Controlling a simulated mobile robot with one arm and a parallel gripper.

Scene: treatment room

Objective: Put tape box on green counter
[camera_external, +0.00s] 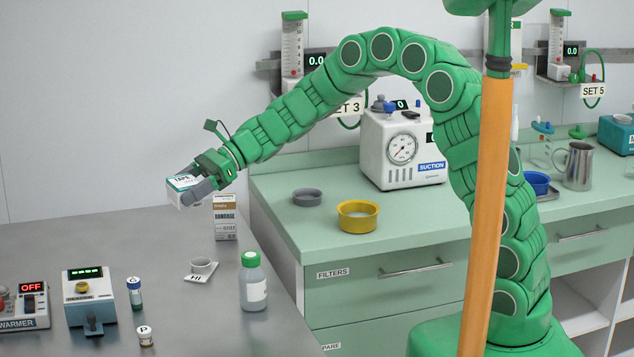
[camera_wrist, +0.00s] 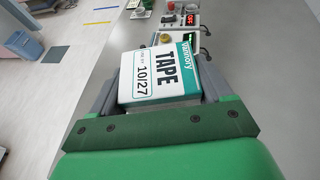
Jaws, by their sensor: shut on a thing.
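The tape box (camera_external: 183,183) is a white and teal carton marked "TAPE". My gripper (camera_external: 188,187) is shut on it and holds it over the far part of the grey metal table (camera_external: 90,235), above table height. In the wrist view the tape box (camera_wrist: 162,75) sits between the two grey fingers of my gripper (camera_wrist: 160,90), label facing the camera. The green counter (camera_external: 290,215) stands to the right of the grey table, with drawers below its top. My arm reaches across above it.
The counter holds a grey dish (camera_external: 307,196), a yellow bowl (camera_external: 357,216) and a suction unit (camera_external: 400,150). Its front left top has free room.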

